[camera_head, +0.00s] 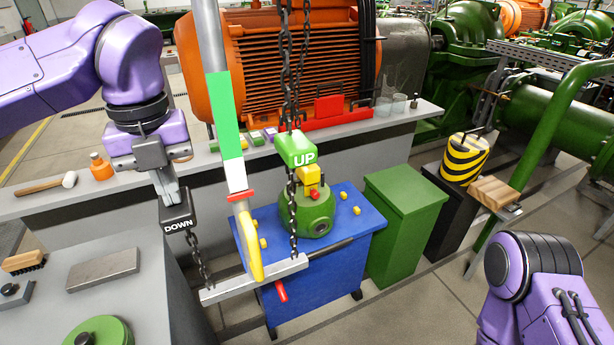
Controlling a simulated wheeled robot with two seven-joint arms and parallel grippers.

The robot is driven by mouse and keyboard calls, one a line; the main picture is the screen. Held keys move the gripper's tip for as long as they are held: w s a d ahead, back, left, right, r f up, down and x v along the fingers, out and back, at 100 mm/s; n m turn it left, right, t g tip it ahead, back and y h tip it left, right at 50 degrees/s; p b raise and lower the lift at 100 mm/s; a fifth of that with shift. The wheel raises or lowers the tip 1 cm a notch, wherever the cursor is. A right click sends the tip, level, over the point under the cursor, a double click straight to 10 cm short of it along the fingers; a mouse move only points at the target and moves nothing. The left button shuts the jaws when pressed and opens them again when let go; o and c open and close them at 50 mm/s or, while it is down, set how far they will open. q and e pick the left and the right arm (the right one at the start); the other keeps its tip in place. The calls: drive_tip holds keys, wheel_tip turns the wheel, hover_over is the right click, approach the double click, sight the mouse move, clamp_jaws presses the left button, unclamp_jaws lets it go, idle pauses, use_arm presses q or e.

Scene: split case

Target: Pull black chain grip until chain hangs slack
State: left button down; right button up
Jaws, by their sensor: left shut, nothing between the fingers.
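The black chain grip (178,218), a block marked DOWN, hangs at the left above the grey bench's right edge. Chain (200,262) runs from below it toward a silver bar (255,279). My left gripper (168,188) points down just above the black grip, its fingers shut with nothing between them. Whether the fingertips touch the grip is unclear. A green grip (300,149) marked UP hangs on dark chain (291,70) in the middle. A yellow and red fitting (310,179) tops a green casing (312,212) on a blue stand (330,265). My right gripper is out of view.
A grey pole with a green and white band (226,125) and a yellow hook (249,240) stand close right of my left gripper. A green box (400,220) stands right of the blue stand.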

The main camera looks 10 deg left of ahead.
use_arm(q)
drive_tip(key=shift+f+b, duration=1.7)
drive_tip(key=shift+f, duration=0.4)
wheel_tip(320, 180, up, 11)
drive_tip(key=p, duration=0.8)
drive_tip(key=shift+f+p, duration=0.2)
drive_tip(key=shift+p, duration=0.2)
drive_tip(key=shift+r, duration=0.1)
wheel_tip(320, 180, up, 7)
drive_tip(key=p, duration=0.5)
drive_tip(key=shift+p, duration=0.4)
